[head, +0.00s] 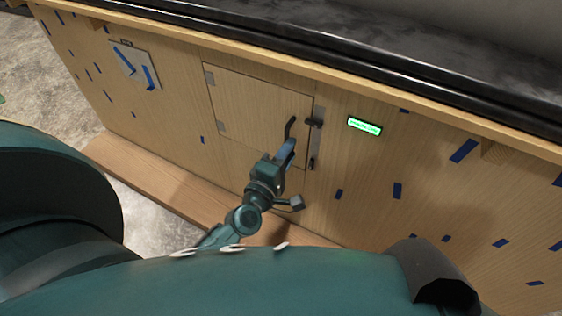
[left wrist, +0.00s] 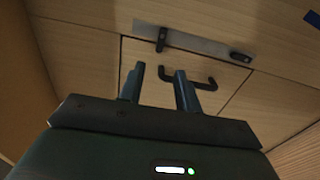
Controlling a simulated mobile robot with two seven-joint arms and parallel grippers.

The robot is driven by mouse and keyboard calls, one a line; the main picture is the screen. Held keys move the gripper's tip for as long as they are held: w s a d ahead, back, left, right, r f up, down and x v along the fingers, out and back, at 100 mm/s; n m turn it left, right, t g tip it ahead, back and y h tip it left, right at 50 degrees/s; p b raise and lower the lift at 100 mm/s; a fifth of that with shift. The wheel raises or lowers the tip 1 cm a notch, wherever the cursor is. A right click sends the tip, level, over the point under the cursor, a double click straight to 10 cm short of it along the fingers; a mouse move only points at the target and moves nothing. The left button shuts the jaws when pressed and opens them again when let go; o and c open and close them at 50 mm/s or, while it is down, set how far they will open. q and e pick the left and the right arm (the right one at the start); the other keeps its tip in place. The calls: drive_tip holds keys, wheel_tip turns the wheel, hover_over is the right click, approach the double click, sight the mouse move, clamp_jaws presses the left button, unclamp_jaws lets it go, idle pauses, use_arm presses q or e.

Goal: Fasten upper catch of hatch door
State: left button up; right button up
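The hatch door (head: 250,110) is a square wooden panel, apparently flush with the console front. It also shows in the left wrist view (left wrist: 140,52). A black bent handle (head: 290,128) is on it (left wrist: 208,84). The upper catch (head: 314,122) is black and lies crosswise on the metal strip, its end reaching over the door edge (left wrist: 161,40). The lower catch (head: 312,163) lies along the strip (left wrist: 240,57). My left gripper (head: 287,150) is open and empty before the door, by the handle; its fingers (left wrist: 160,78) stand apart, one partly hiding the handle. My right gripper is out of view.
A green lit display (head: 364,125) sits right of the strip. Blue tape pieces (head: 463,151) dot the wooden front. A dark worktop edge (head: 400,82) overhangs above, and a wooden ledge (head: 150,185) runs below. A small grey item (head: 296,203) shows near my left wrist.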

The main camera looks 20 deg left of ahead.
use_arm(q)
drive_tip(key=s, duration=0.3)
drive_tip(key=shift+s+a, duration=0.1)
drive_tip(key=shift+s, duration=0.3)
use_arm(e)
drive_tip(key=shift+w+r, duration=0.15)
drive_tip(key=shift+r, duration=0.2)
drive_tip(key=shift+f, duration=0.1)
use_arm(q)
drive_tip(key=s+d+r+m+g+h+p, duration=0.1)
drive_tip(key=s+d+r+m+g+p, duration=0.1)
drive_tip(key=s+m+p, duration=0.4)
drive_tip(key=s+d+r+m+g+h+p, duration=0.1)
drive_tip(key=s+r+m+g+p, duration=0.3)
drive_tip(key=m+p, duration=0.5)
drive_tip(key=s+d+m+g, duration=0.1)
drive_tip(key=s+m, duration=0.1)
drive_tip(key=m, duration=0.3)
drive_tip(key=shift+s+d+r+m+p, duration=0.3)
drive_tip(key=shift+s+d+r+p, duration=0.05)
drive_tip(key=shift+r, duration=0.05)
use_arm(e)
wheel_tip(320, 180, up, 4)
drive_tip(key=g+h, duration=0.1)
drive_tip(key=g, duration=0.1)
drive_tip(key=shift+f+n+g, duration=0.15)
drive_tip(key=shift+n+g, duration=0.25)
